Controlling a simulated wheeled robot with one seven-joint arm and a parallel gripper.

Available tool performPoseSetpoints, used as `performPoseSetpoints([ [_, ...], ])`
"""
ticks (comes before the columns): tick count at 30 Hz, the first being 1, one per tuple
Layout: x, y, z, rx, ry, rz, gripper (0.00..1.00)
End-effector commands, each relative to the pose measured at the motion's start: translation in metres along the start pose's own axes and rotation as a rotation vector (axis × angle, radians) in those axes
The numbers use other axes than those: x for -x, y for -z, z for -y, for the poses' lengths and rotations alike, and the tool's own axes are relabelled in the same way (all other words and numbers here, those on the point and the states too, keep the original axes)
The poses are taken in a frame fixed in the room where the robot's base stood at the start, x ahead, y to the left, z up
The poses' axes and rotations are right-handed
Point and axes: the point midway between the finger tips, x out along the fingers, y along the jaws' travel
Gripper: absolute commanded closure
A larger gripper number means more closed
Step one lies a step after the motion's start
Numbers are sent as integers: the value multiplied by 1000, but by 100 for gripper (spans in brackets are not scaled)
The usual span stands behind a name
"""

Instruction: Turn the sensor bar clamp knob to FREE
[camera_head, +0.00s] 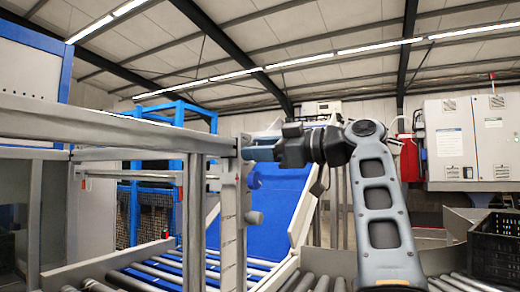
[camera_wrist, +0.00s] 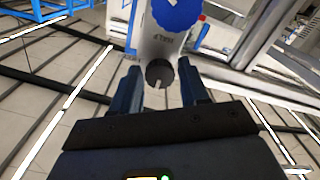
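In the wrist view a dark round knob (camera_wrist: 160,74) with a pale pointer line sits on a light grey plate (camera_wrist: 156,44). Small lettering on the plate is upside down and I cannot read it surely. My gripper (camera_wrist: 159,80) is open, with one finger on each side of the dark knob; I cannot tell whether they touch it. In the head view my gripper (camera_head: 250,152) reaches left to the upper part of an upright metal post (camera_head: 229,225). The dark knob is not clearly visible there.
A blue round knob (camera_wrist: 177,12) lies beyond the dark one in the wrist view. In the head view a grey horizontal beam (camera_head: 110,128) runs left of the post. A blue sloped conveyor (camera_head: 275,195) stands behind, rollers (camera_head: 320,283) lie below, and a black crate (camera_head: 495,247) is at right.

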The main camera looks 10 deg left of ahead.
Motion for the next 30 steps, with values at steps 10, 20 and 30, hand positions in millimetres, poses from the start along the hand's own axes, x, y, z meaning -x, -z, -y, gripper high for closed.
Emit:
performPoseSetpoints([
  [10, 0, 0, 0, 0, 0, 0, 90],
  [20, 0, 0, 0, -23, 1, 1, 97],
  [30, 1, 0, -1, -219, 1, 2, 97],
])
